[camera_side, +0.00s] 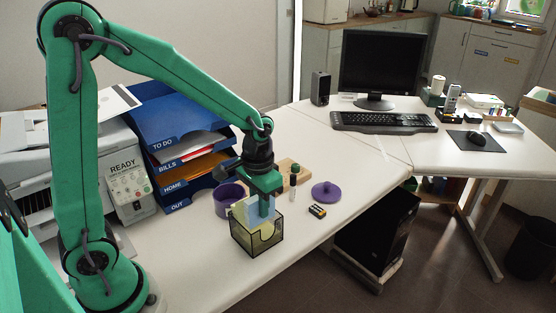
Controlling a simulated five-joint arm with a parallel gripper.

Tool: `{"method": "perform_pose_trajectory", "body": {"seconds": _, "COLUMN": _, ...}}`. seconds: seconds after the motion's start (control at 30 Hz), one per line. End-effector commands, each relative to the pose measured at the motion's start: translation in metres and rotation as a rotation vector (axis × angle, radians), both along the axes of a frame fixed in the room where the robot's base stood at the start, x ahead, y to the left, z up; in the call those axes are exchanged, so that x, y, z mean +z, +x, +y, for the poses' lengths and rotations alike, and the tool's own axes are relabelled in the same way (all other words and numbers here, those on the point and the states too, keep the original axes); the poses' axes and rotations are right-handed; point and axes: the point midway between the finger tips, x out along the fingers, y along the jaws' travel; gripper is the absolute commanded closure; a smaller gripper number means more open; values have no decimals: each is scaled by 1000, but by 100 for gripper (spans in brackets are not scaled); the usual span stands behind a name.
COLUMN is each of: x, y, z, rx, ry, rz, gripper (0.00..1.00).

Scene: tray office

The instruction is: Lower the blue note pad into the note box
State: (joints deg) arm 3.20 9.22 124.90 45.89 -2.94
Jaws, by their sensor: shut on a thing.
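My gripper (264,203) points down over the note box (258,245), a dark mesh box on the white desk. It is shut on the blue note pad (258,224), a light blue piece below the fingers. The pad's lower part appears at or inside the box opening. The box's front wall and the fingers hide part of it, so I cannot tell whether it touches the bottom. Pale yellow paper (266,231) shows in the box around the pad.
A purple round container (229,198) stands just behind the box. A purple lid (326,192) and a small black and yellow item (317,211) lie to the right. A blue stacked letter tray (176,143) stands behind left. The desk's front edge is close to the box.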

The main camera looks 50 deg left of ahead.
Motion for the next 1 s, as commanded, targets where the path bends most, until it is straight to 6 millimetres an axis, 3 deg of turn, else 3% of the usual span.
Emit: {"method": "perform_pose_trajectory", "body": {"seconds": 1.0, "x": -6, "y": 0, "z": 0, "rx": 0, "ry": 0, "rz": -1, "gripper": 100}}
